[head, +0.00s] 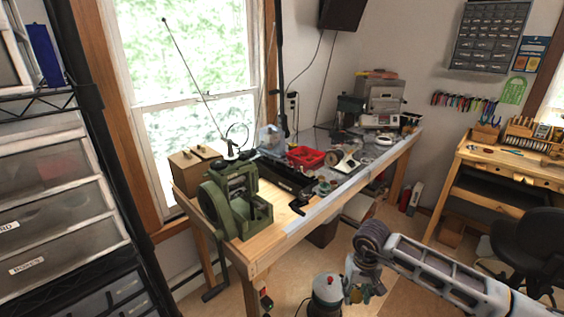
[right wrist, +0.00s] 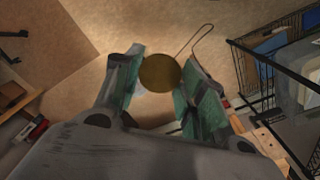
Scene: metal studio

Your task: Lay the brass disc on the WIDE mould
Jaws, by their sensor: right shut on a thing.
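The brass disc (right wrist: 160,73) is a round, dull gold plate. In the right wrist view it sits between the two fingers of my right gripper (right wrist: 161,66), which is shut on it. Bare brown floor shows behind the disc. In the head view my right arm comes in from the lower right, and its wrist hangs beyond the bench's front edge; the disc cannot be made out there. I cannot make out the WIDE mould in either view. My left gripper is not in view.
A wooden bench (head: 262,262) runs along the window, with a green machine (head: 237,200), a red tray (head: 306,157) and other tools on it. Drawers (head: 60,240) stand at left. A second desk (head: 500,165) and dark chair (head: 530,245) are at right. A black wire rack (right wrist: 265,75) stands right in the wrist view.

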